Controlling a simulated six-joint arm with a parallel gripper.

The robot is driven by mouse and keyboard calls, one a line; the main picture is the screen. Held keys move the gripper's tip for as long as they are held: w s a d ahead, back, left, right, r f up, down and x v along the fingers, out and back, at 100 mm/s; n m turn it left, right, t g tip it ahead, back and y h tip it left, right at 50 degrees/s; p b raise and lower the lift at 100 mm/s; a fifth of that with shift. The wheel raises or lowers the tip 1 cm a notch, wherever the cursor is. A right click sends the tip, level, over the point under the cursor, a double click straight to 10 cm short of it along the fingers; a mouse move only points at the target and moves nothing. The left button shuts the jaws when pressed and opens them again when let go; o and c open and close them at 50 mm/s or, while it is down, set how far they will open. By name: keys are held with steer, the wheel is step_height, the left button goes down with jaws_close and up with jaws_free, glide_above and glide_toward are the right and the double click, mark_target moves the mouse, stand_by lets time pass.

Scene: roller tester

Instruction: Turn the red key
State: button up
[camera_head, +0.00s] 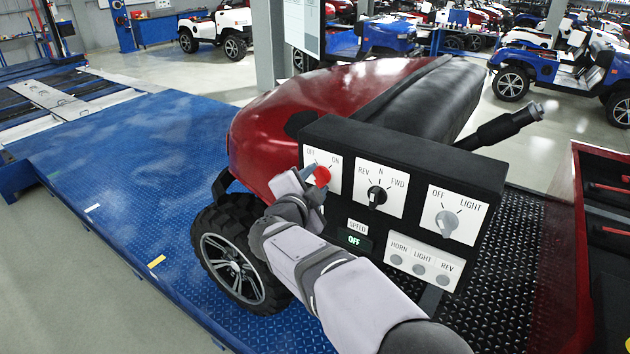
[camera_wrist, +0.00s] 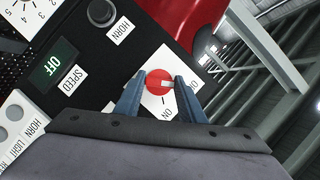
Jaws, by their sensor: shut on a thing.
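The red key (camera_head: 322,176) is a round red knob on a white OFF/ON plate (camera_head: 334,160) at the left end of a black control panel. My gripper (camera_head: 312,184) is at the key in the head view. In the wrist view its two blue-grey fingers (camera_wrist: 159,88) lie on either side of the red key, shut on it. The fingers hide part of the plate. I cannot tell exactly which mark the key points to.
Right of the key are a black REV/N/FWD knob (camera_head: 376,195) and a grey OFF/LIGHT knob (camera_head: 447,222). Below are a SPEED display (camera_head: 354,239) reading OFF and a row of buttons (camera_head: 420,269). The red vehicle body (camera_head: 290,110) rises behind the panel.

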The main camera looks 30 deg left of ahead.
stand_by(0.4)
steer(key=o, duration=1)
steer(key=shift+o, duration=0.2)
steer(key=shift+s, duration=0.15)
steer(key=shift+s+d+b, duration=0.2)
steer(key=shift+s+b, duration=0.4)
steer(key=shift+b, duration=0.05)
steer(key=shift+b+v, duration=1.4)
steer(key=shift+v, duration=1.5)
steer(key=shift+r, duration=0.15)
